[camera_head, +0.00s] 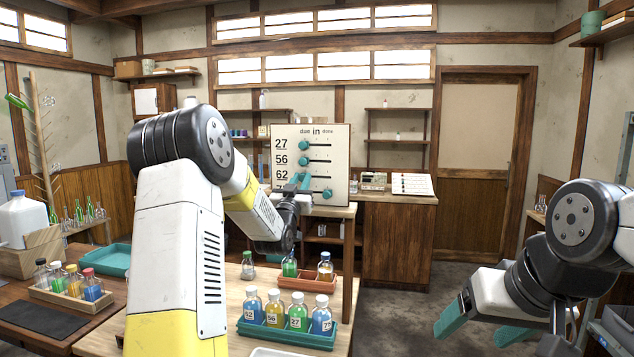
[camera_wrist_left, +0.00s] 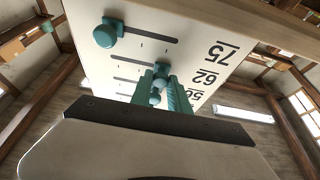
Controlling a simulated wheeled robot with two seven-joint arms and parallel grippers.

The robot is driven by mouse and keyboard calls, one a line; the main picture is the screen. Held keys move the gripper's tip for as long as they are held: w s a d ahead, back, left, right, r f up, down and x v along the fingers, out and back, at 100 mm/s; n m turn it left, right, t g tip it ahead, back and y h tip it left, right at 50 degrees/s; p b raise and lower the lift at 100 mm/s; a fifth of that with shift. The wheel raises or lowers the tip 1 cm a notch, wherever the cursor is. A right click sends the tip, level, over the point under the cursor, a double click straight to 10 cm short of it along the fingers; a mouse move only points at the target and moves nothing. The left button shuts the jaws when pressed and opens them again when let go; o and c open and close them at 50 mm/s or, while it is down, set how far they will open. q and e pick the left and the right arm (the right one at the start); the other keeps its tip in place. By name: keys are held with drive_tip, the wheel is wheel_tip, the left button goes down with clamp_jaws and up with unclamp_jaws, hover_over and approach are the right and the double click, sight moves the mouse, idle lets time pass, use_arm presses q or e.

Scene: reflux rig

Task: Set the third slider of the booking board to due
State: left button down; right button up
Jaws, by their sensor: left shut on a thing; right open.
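The white booking board (camera_head: 340,135) stands upright on the counter, with rows 27, 56, 62 and 75 and columns due, in and done. The teal knobs of the first row (camera_head: 303,145) and second row (camera_head: 302,160) sit at the left, under due. The fourth-row knob (camera_head: 327,194) is at the right, under done; it also shows in the left wrist view (camera_wrist_left: 105,34). My left gripper (camera_head: 299,181) is shut on the third slider's knob (camera_wrist_left: 160,70) at the due end of row 62, fingers partly hiding it. My right gripper (camera_head: 482,325) is open and empty, far from the board.
A teal rack (camera_head: 290,337) of capped bottles and a brown tray (camera_head: 306,283) stand on the near table, below my left arm. A small device (camera_head: 373,181) and a sloped panel (camera_head: 411,184) lie on the counter right of the board. The floor at right is clear.

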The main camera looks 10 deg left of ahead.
use_arm(q)
drive_tip(key=c, duration=1.3)
unclamp_jaws()
drive_tip(key=shift+a, duration=0.3)
drive_tip(key=shift+o, duration=0.2)
drive_tip(key=shift+d, duration=0.1)
drive_tip(key=v, duration=0.7)
drive_tip(key=shift+s+f, duration=0.2)
drive_tip(key=shift+s, duration=0.15)
drive_tip(key=s+d+f+g, duration=0.2)
drive_tip(key=s+g, duration=0.3)
drive_tip(key=s, duration=0.7)
drive_tip(key=s+d+f+g+h, duration=0.1)
drive_tip(key=s+d+f+g, duration=0.2)
drive_tip(key=s, duration=0.9)
drive_tip(key=s+d+f+g, duration=0.3)
drive_tip(key=s+g, duration=0.5)
drive_tip(key=s, duration=0.4)
drive_tip(key=shift+s+d+f, duration=0.15)
drive_tip(key=shift+s+f, duration=0.25)
drive_tip(key=shift+f, duration=0.05)
